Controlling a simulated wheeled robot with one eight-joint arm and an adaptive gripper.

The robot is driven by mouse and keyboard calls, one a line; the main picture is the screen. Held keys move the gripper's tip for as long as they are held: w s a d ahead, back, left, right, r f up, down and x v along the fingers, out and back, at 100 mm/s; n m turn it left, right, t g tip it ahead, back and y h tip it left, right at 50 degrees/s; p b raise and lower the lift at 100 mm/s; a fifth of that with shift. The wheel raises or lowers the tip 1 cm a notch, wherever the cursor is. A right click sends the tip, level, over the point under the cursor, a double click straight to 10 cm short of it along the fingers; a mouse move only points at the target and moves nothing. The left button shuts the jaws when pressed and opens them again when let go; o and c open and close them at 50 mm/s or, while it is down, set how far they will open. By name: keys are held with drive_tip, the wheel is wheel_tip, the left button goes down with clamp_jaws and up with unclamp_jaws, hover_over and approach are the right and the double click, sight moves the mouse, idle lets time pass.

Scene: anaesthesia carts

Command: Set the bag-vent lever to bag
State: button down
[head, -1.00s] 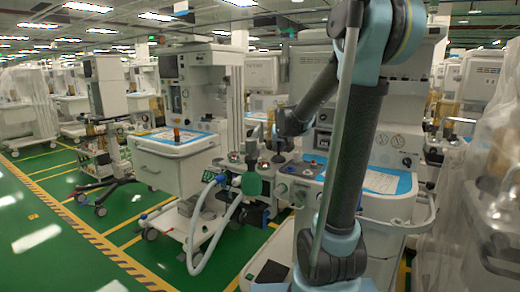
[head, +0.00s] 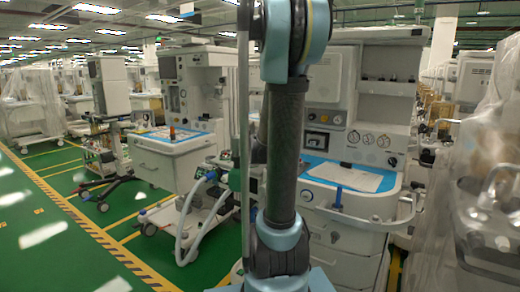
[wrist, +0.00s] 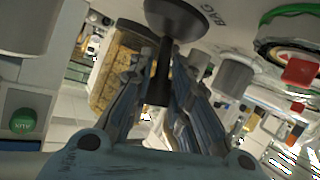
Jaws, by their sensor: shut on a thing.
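The bag-vent lever (wrist: 168,18) is a dark post with a round, flared end, at the top middle of the wrist view. The word BAG is printed on the pale surface to its right. My gripper (wrist: 158,68) has its two ridged fingers on either side of the lever's dark stem and is shut on it. The exact contact is partly hidden between the fingers. In the head view my own arm stands upright in front and hides the gripper and the lever.
An amber canister (wrist: 120,65) and a grey knob (wrist: 234,74) flank the fingers closely. A red block (wrist: 299,71) lies further right.

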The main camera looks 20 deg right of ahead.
drive_tip(key=shift+s+f, duration=0.1)
drive_tip(key=c, duration=1.4)
unclamp_jaws()
drive_tip(key=shift+c, duration=0.2)
drive_tip(key=v, duration=1.1)
drive_tip(key=shift+s, duration=0.3)
drive_tip(key=shift+a, duration=0.15)
